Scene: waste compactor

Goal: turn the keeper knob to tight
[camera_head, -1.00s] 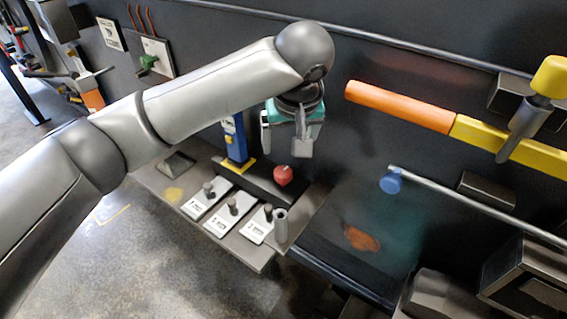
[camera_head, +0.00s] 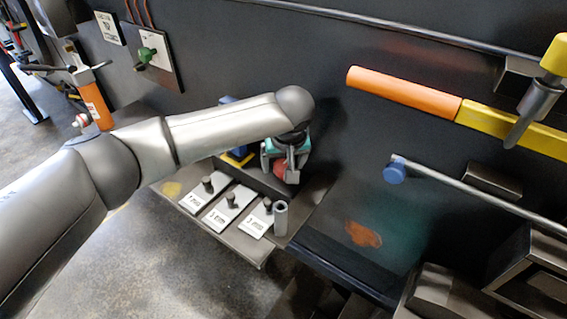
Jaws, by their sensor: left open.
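My left gripper (camera_head: 280,172) points down over the bench, open, with a red knob (camera_head: 281,167) between or just behind its fingers. I cannot tell whether the fingers touch it. Three black knobs stand on white labelled plates in front of it: a left one (camera_head: 208,184), a middle one (camera_head: 231,200) and a right one (camera_head: 268,206). The labels are too small to read, and no knob is clearly marked as the keeper knob. A green knob (camera_head: 147,53) is on a wall plate at upper left. My right gripper is not in view.
A grey upright cylinder (camera_head: 281,217) stands beside the right plate. The blue post (camera_head: 228,101) is mostly hidden behind my left arm. An orange and yellow bar (camera_head: 405,92) and a blue-ended rod (camera_head: 394,174) are to the right. The dark panel between is clear.

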